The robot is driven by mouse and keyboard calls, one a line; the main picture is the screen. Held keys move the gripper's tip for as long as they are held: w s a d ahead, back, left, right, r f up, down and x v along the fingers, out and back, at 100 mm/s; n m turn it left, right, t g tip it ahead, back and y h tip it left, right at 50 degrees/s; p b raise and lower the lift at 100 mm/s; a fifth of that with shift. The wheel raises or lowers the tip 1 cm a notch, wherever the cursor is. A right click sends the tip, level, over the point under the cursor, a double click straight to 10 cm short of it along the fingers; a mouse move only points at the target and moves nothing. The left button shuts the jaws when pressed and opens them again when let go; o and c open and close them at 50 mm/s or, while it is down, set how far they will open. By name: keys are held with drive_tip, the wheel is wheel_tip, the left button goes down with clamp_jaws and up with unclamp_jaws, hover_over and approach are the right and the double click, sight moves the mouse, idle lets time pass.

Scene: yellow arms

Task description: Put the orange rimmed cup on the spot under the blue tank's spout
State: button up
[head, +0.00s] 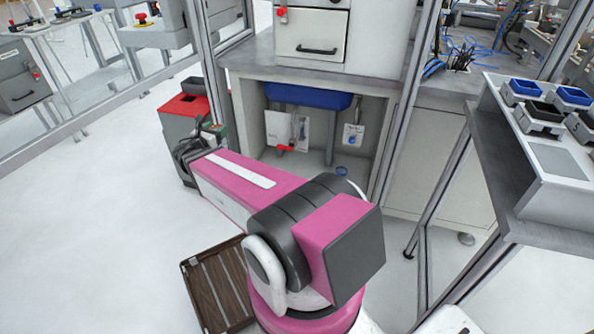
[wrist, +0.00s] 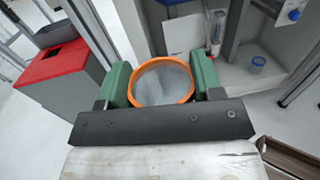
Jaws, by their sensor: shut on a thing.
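The orange rimmed cup (wrist: 163,84) is between the green fingers of my gripper (wrist: 162,80), which is shut on it. In the wrist view its round orange rim faces the camera, and its inside looks grey. In the head view my gripper (head: 196,142) is at the end of my pink arm, left of the cabinet opening, and I cannot make out the cup there. The blue tank (head: 308,96) hangs under the counter at the top of the open cabinet. Its spout and the spot below it are not clear.
A small blue-rimmed cup (head: 342,171) stands on the cabinet floor; it also shows in the wrist view (wrist: 258,64). A red-topped grey bin (head: 186,108) stands left of the cabinet. A brown slatted crate (head: 218,287) lies on the floor. Metal posts flank the cabinet.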

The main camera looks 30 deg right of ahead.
drive_tip(key=w+d+f+m+g+h, duration=0.1)
drive_tip(key=d+f, duration=0.7)
drive_tip(key=f, duration=0.4)
drive_tip(key=w+d+f+m+g, duration=0.1)
drive_tip(key=d+f, duration=0.6)
drive_tip(key=f, duration=0.6)
drive_tip(key=w+d+f+g+h, duration=0.1)
drive_tip(key=d+f, duration=0.7)
drive_tip(key=f, duration=0.4)
drive_tip(key=x, duration=1.2)
drive_tip(key=shift+d+f, duration=0.35)
drive_tip(key=shift+w+d, duration=0.2)
drive_tip(key=shift+d, duration=0.5)
drive_tip(key=x, duration=0.3)
drive_tip(key=shift+w+d, duration=0.2)
drive_tip(key=shift+d, duration=0.05)
drive_tip(key=shift+f, duration=0.6)
drive_tip(key=shift+s+f, duration=0.1)
drive_tip(key=shift+f, duration=0.15)
